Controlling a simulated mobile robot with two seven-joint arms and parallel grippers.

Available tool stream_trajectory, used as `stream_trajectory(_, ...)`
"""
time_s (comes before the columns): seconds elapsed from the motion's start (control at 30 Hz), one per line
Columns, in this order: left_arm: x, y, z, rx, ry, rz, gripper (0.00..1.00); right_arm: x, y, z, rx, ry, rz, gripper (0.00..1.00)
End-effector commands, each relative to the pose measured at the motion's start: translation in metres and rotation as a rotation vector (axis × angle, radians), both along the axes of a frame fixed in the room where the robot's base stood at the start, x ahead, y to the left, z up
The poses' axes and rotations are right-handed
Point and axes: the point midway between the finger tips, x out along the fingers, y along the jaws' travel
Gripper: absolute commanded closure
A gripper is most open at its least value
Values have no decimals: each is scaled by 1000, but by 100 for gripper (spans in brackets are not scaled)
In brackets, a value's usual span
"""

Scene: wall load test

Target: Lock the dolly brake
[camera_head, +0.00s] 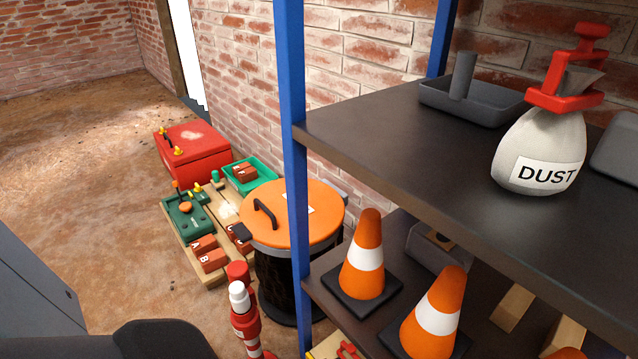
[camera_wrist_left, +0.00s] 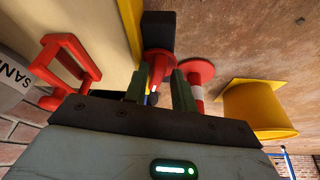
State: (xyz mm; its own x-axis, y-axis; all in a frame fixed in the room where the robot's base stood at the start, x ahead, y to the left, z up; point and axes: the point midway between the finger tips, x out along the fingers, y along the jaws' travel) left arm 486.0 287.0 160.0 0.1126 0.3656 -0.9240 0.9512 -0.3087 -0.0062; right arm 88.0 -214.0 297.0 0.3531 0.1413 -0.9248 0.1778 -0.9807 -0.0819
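A low wooden platform (camera_head: 228,213), possibly the dolly, is on the floor left of the shelf in the head view. It carries a green box (camera_head: 187,218) with an orange knob, red bricks (camera_head: 208,254) and a green tray (camera_head: 262,176). I cannot tell for certain which part is the brake. My left gripper (camera_wrist_left: 159,78) shows in the left wrist view. Its two dark green fingers are apart, with nothing visibly held between them; a red cone (camera_wrist_left: 160,66) shows behind the gap. It cannot be made out in the head view. My right gripper is in neither view.
An orange-lidded drum (camera_head: 288,213) and a blue shelf post (camera_head: 293,130) stand right of the platform. A red chest (camera_head: 192,152) is behind it. The shelf holds a DUST bag (camera_head: 540,150) and traffic cones (camera_head: 363,262). A red-and-white post (camera_head: 243,318) stands in front.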

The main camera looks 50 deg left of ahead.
Motion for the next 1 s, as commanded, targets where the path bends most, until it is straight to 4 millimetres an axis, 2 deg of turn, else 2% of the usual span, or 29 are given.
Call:
stream_trajectory(0.37, 3, -1, 1, -2, -7, -2, 64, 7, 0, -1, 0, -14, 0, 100)
stream_trajectory(0.77, 2, 0, 1, -1, -6, -9, 64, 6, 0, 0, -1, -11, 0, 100)
stream_trajectory(1.0, -1, 3, 2, 2, -6, -159, 64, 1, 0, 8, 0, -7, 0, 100)
